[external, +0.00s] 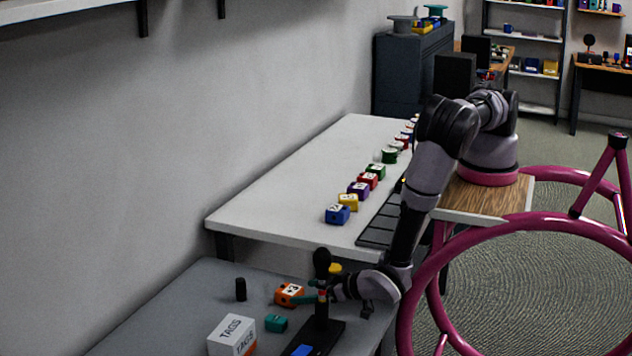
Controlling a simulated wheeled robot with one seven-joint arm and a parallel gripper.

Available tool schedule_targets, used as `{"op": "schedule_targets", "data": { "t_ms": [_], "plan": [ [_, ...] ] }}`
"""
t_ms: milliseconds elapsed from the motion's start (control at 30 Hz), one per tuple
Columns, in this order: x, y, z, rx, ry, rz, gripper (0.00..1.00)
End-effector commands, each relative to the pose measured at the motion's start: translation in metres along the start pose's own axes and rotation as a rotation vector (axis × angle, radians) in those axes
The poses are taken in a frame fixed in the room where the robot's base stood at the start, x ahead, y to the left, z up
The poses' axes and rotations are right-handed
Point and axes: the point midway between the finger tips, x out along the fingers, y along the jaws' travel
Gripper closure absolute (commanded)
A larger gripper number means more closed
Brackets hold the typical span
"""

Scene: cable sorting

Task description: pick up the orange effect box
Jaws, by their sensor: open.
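The orange effect box (284,297), with a white and dark marked top, sits on the grey table at lower middle in the external view. My gripper (312,293) is just to the right of the box, low over the same table, and points left towards it. The gripper is open, and no object is visibly held. The fingers are small here and partly mixed up with the dark stand, so I cannot tell whether they touch the box.
A dark upright stand (321,258) is beside my gripper. A teal box (276,323), a black cylinder (240,289) and a white TAGS box (231,332) are near the orange box. Several coloured boxes line the white table (290,190) behind. Grey tabletop is clear at left.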

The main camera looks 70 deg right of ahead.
Motion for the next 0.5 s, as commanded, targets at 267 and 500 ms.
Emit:
{"op": "schedule_targets", "data": {
  "t_ms": [267,500],
  "plan": [
    [0.041,0.0,-0.007,0.001,0.001,0.001,0.0],
    [0.045,0.0,-0.007,0.001,0.001,0.0,0.0]
  ]
}}
